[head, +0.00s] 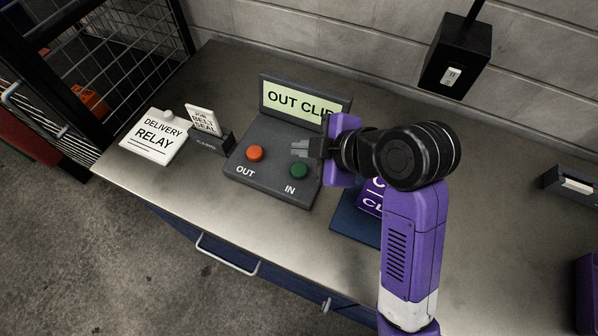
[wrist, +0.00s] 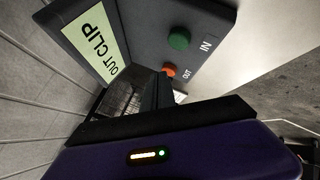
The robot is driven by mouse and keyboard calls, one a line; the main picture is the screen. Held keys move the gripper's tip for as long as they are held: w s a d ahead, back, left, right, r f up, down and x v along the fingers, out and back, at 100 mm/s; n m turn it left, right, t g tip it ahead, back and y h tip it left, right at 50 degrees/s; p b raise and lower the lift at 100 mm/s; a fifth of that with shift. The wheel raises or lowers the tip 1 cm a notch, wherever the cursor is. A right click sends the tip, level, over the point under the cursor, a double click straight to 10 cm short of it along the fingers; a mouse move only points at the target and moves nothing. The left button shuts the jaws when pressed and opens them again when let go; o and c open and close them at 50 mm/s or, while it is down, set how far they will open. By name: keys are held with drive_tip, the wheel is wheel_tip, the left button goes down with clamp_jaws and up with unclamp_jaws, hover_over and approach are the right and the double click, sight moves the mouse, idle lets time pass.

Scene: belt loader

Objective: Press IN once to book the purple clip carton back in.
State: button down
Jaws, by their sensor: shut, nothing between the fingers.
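A dark control box (head: 240,168) on the bench carries an orange-red button (head: 255,153) labelled OUT and a green button (head: 299,170) labelled IN. The wrist view shows the green button (wrist: 179,39) and the red one (wrist: 169,70). A purple carton (head: 370,198) with white letters sits on a blue mat (head: 352,224), mostly hidden behind my arm.
A black wall box (head: 455,62) hangs behind. A grey device (head: 573,185) and a purple object (head: 588,290) are at the right. The bench front is clear.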

sight(303, 172)
drive_tip(key=shift+f+b, duration=1.05)
drive_tip(key=shift+f, duration=1.1)
drive_tip(key=shift+f, duration=0.4)
drive_tip(key=shift+f+b, duration=0.35)
drive_tip(key=shift+f, duration=0.25)
idle(0.9)
drive_tip(key=shift+r, duration=0.1)
drive_tip(key=shift+r+p, duration=0.95)
drive_tip(key=shift+p, duration=0.1)
wheel_tip(303, 172, up, 5)
drive_tip(key=p, duration=0.4)
drive_tip(key=shift+p, duration=0.4)
